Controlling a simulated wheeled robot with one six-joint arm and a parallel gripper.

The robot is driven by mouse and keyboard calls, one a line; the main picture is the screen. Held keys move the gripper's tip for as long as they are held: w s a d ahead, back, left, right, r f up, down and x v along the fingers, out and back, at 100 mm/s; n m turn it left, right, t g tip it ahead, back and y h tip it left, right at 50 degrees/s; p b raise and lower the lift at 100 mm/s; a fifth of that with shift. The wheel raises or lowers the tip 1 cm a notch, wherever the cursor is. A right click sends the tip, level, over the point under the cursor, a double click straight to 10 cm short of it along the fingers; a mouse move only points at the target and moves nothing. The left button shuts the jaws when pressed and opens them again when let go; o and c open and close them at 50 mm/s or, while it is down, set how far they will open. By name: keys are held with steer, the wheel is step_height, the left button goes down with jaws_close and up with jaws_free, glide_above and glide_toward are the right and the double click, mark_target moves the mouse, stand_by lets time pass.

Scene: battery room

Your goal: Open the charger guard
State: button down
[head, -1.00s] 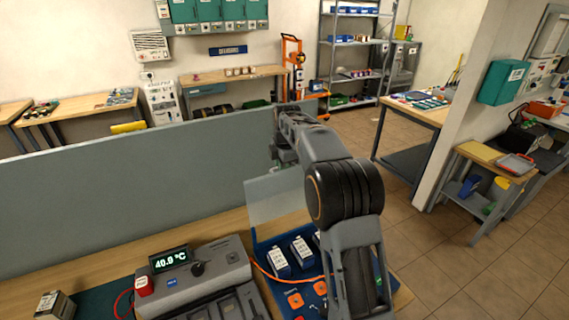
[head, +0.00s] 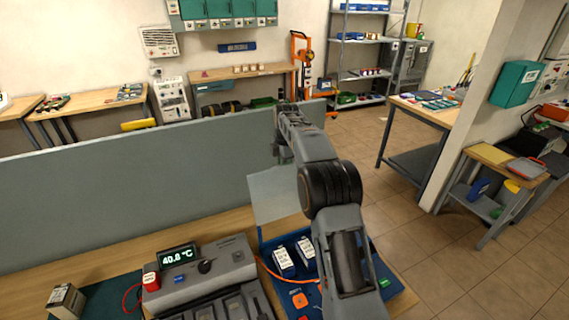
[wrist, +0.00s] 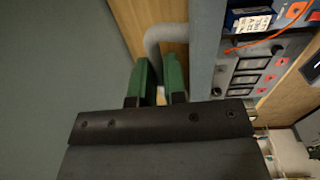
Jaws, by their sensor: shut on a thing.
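The charger (head: 222,262) is a grey unit with a display reading 40.8 °C, at the bottom of the head view. Its row of slots (wrist: 250,78) shows at the right of the wrist view. A pale, see-through panel (head: 272,198), apparently the guard, stands behind the charger and the blue tray; my arm hides its right side. In the wrist view a grey curved handle (wrist: 165,38) meets a long grey edge (wrist: 206,50). My gripper (wrist: 158,88), with green fingers, is shut on this handle. In the head view the gripper is small, above the panel.
A blue tray (head: 262,240) with white-labelled batteries (head: 284,262) lies right of the charger, partly behind my arm. A grey partition (head: 120,205) runs along the bench's back. A small box (head: 66,300) stands at left. Open floor lies to the right.

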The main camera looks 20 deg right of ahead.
steer(key=c, duration=1.2)
jaws_free()
steer(key=shift+f, duration=0.1)
steer(key=shift+o, duration=0.2)
step_height(320, 180, up, 12)
steer(key=shift+s, duration=0.4)
